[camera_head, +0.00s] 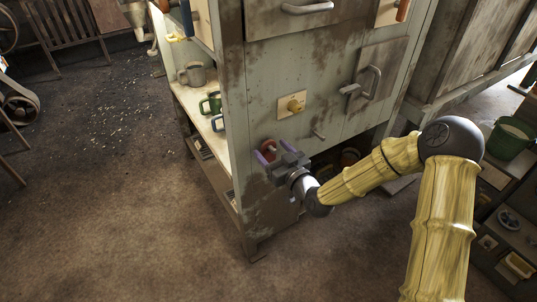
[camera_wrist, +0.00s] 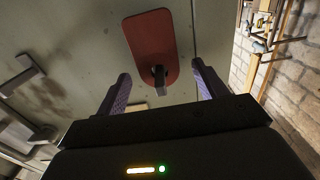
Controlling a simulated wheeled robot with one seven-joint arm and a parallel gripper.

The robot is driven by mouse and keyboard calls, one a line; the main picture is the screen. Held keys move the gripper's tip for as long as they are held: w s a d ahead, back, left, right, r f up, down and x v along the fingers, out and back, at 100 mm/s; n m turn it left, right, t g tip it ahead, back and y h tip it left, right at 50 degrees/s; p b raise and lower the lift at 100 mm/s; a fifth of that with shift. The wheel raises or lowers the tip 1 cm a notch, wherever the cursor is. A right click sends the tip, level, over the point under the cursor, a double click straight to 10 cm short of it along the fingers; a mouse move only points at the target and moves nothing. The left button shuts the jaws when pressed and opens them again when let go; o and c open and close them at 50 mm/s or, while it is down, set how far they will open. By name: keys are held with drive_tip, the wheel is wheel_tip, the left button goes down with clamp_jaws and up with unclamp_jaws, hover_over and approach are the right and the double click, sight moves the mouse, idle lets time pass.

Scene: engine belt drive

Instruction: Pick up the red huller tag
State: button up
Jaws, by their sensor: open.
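The red huller tag (camera_wrist: 150,35) is a flat, rounded red plate against the pale, stained machine panel in the wrist view. A dark peg or hook (camera_wrist: 159,78) shows at its lower end. My gripper (camera_wrist: 161,72) is open, with its two purple fingers apart on either side of the tag's lower end. No contact is visible. In the head view my gripper (camera_head: 275,151) is at the cabinet's front panel, and the red tag (camera_head: 268,146) shows between the purple fingers, partly hidden by them.
A green bucket (camera_head: 510,138) is at the right. The floor at left front is clear.

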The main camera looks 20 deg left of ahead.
drive_tip(key=shift+w+a, duration=0.15)
drive_tip(key=shift+c, duration=0.4)
drive_tip(key=c, duration=1)
drive_tip(key=shift+r+p, duration=0.45)
drive_tip(key=shift+p+v, duration=5.2)
drive_tip(key=shift+v, duration=3.85)
